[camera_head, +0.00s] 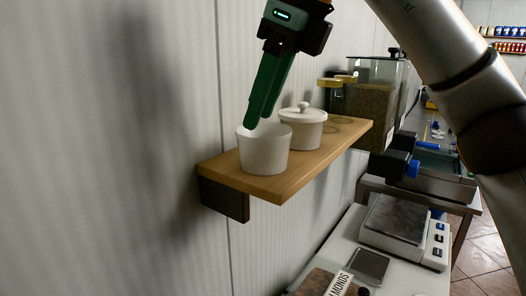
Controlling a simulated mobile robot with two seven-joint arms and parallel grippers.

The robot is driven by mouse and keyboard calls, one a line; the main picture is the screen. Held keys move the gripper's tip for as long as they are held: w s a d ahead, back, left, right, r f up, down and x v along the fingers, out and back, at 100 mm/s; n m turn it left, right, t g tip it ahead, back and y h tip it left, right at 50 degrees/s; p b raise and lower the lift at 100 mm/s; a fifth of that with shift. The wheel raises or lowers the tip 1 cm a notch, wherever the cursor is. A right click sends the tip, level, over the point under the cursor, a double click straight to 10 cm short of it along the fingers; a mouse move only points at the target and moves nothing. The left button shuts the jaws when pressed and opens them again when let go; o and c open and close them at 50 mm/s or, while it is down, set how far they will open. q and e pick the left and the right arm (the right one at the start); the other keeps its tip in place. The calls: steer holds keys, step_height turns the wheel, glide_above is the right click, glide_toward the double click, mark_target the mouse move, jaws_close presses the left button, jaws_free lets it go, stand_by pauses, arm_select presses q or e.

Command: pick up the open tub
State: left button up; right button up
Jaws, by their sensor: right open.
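The open tub (263,154) is a white, lidless round container standing upright near the front end of a wooden wall shelf. My right gripper (259,122) comes down over it with green fingers pointing downward. The fingers look open, with no tub wall clearly between them. Their tips overlap the tub's mouth in the picture; I cannot tell whether they are inside the rim or touching it. My left gripper is not in view.
A white lidded tub (303,130) stands close behind the open tub on the shelf (236,178). A clear bin (376,100) of brown contents is farther back. Scales (394,219) stand below on the right. The wall runs close along the shelf's left.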

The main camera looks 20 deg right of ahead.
mark_target(248, 159)
steer(key=shift+s+d+x, duration=0.15)
steer(key=shift+x, duration=1.5)
steer(key=shift+s+d+x, duration=0.1)
steer(key=shift+x, duration=1.5)
steer(key=shift+f, duration=0.15)
jaws_close()
